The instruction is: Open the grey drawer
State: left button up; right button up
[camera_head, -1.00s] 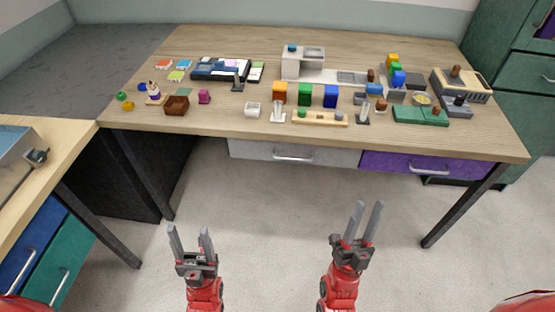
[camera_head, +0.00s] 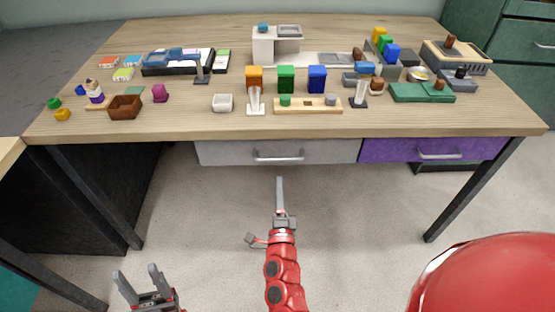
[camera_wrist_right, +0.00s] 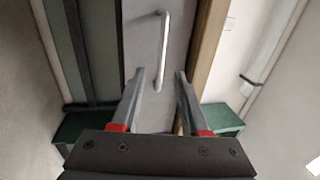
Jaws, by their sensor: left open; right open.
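The grey drawer (camera_head: 225,153) is shut under the front edge of the table, left of the purple drawer. Its silver bar handle (camera_head: 278,156) also shows in the right wrist view (camera_wrist_right: 158,45). My right gripper (camera_head: 280,182) is just below and in front of the handle, apart from it, seen edge-on in the head view. In the right wrist view it (camera_wrist_right: 160,85) is open and empty, with the handle beyond the fingertips. My left gripper (camera_head: 139,280) is open and empty, low at the bottom left, far from the drawer.
The purple drawer (camera_head: 375,150) is shut to the right. The wooden tabletop (camera_head: 200,118) holds several blocks, holders and containers. A table leg (camera_head: 470,190) stands at the right and others at the left. The floor before the drawers is clear.

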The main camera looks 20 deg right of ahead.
aim_at(279, 159)
jog(key=x, duration=0.9)
jog(key=shift+w+d+r, duration=0.1)
jog(key=shift+w+r, duration=0.1)
jog(key=shift+w, duration=0.05)
grip_shut()
dwell(0.9)
